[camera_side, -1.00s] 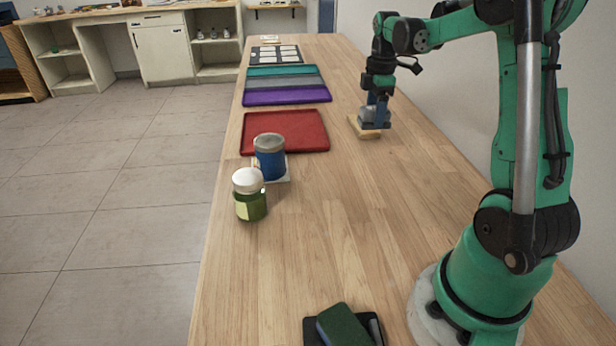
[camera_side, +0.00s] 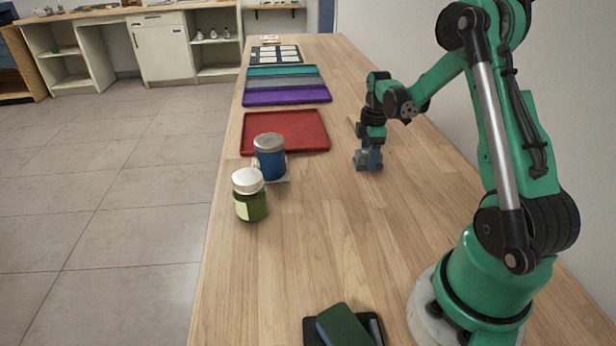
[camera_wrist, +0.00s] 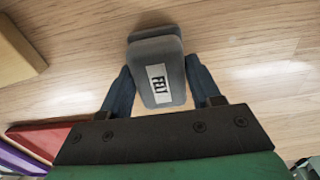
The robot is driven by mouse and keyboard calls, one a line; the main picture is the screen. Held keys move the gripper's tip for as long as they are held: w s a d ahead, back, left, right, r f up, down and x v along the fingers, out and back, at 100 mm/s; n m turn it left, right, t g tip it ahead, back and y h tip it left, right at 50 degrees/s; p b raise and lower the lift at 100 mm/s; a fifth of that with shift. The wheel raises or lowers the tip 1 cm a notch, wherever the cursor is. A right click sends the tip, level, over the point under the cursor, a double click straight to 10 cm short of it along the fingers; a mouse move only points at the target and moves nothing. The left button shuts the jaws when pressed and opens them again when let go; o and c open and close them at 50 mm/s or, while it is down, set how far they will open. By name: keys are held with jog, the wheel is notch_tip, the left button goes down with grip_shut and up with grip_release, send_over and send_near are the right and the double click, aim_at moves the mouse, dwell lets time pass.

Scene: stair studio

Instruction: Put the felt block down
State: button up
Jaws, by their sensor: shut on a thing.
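The felt block (camera_wrist: 157,75) is grey with a white label reading FELT. In the wrist view it sits between the two blue fingers of my gripper (camera_wrist: 161,88), which is shut on it. In the side view my gripper (camera_side: 368,162) is low over the wooden table (camera_side: 310,230), right of the blue jar. The felt block is hard to separate from the fingers there. I cannot tell whether its underside touches the table.
A wooden block (camera_wrist: 14,55) lies left of my gripper in the wrist view. A red tray (camera_side: 286,132), a blue jar (camera_side: 270,160) and a green jar (camera_side: 250,203) line the table's left side. A dark green block (camera_side: 342,325) lies in front. The table's middle is clear.

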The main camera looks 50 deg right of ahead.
jog(key=o, duration=1.3)
jog(key=shift+f, duration=0.1)
notch_tip(320, 180, up, 12)
jog(key=s+a+m+t, duration=0.2)
jog(key=a+m+t, duration=0.5)
jog(key=a, duration=1.7)
jog(key=shift+s+a+r+m, duration=0.35)
jog(key=shift+r+m, duration=0.1)
jog(key=shift+m, duration=0.55)
